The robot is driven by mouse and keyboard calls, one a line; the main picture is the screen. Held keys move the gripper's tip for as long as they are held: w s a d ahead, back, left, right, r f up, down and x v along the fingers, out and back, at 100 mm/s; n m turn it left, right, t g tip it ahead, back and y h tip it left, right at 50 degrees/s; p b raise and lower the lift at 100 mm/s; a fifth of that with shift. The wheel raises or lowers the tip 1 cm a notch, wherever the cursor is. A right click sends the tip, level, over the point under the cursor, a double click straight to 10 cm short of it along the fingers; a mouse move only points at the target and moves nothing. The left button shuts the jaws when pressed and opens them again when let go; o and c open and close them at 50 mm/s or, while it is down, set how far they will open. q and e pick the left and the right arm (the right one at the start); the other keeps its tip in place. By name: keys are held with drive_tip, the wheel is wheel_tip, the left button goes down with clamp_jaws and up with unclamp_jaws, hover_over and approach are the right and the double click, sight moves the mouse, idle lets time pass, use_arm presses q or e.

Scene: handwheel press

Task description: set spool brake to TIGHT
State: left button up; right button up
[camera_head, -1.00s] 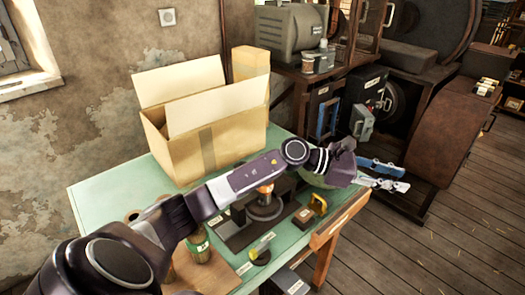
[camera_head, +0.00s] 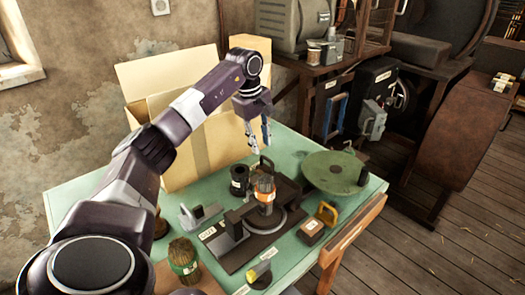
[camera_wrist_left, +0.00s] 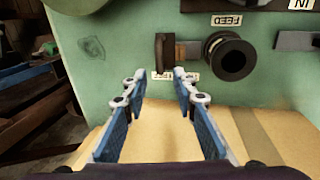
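A black spool (camera_head: 239,180) stands on the green table beside a dark upright lever (camera_head: 266,165). In the left wrist view the spool (camera_wrist_left: 230,56) is right of the brown lever (camera_wrist_left: 164,52), which has a small label at its foot that I cannot read surely. A label reading FEED (camera_wrist_left: 227,20) lies beyond the spool. My left gripper (camera_head: 259,142) points down above the back of the table, near the lever and apart from it. In the wrist view its blue fingers (camera_wrist_left: 160,75) are spread and empty, with the lever ahead of them. My right gripper is not in view.
A large cardboard box (camera_head: 195,160) stands behind, close to my left gripper. A press with an orange-topped part (camera_head: 265,190) is in front of the spool. A green disc (camera_head: 335,172) is to the right. A yellow-handled block (camera_head: 312,225) and a brush-like jar (camera_head: 184,258) stand nearer.

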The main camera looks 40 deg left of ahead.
sight(263, 156)
use_arm(q)
drive_tip(key=f, duration=0.2)
drive_tip(key=w+f, duration=0.1)
drive_tip(key=f, duration=0.1)
drive_tip(key=shift+f, duration=0.1)
drive_tip(key=shift+s, duration=0.1)
clamp_jaws()
